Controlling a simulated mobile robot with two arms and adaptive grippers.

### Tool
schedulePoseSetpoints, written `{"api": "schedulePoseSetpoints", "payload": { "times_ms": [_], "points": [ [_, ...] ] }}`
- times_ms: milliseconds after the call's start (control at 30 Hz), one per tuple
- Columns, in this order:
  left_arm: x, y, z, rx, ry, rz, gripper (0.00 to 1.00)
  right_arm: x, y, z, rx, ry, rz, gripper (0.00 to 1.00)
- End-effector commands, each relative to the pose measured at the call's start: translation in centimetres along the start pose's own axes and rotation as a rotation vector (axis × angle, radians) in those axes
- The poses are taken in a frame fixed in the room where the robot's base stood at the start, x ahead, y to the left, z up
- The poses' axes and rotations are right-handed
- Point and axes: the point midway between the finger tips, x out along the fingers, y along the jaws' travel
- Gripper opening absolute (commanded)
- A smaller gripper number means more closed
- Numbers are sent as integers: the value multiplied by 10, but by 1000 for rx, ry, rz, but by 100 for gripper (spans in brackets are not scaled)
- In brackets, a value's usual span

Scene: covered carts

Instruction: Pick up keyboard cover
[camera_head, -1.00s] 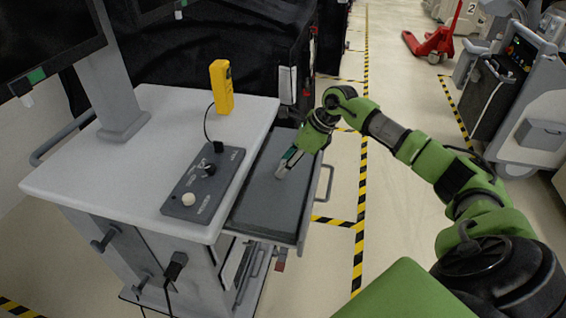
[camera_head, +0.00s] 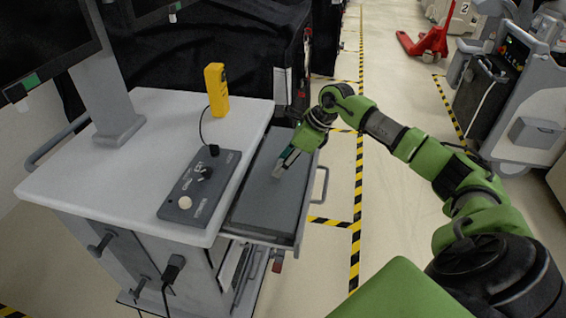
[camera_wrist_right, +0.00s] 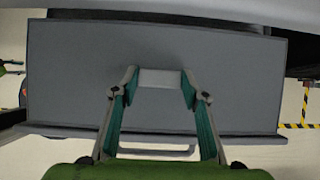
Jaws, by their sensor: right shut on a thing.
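The keyboard cover (camera_head: 262,205) is a flat grey panel lying in the pulled-out drawer of the cart. In the right wrist view the cover (camera_wrist_right: 70,85) fills the middle as a wide grey rectangle. My right gripper (camera_head: 279,171) reaches down onto the cover from the right. In the right wrist view its fingers (camera_wrist_right: 160,78) are on both sides of a small light grey handle on the cover, shut on it. The cover appears to lie flat in the drawer. The left gripper is not in view.
The cart's white top (camera_head: 100,185) stands left of the drawer. It carries a control panel (camera_head: 200,185), a yellow handheld device (camera_head: 216,90) and a monitor. A dark covered cart stands behind. Open floor with striped tape (camera_head: 356,200) lies to the right.

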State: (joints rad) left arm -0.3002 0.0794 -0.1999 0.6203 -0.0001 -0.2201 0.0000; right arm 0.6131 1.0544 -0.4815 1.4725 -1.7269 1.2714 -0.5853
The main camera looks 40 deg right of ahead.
Motion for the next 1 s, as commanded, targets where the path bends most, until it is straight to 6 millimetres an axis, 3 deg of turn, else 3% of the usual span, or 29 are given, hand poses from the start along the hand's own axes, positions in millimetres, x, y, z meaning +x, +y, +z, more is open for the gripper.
{"api": "schedulePoseSetpoints", "payload": {
  "times_ms": [1000],
  "points": [
    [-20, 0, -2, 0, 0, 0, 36, -28, 0, 16, 0, -1, -1, 24]
  ]
}}
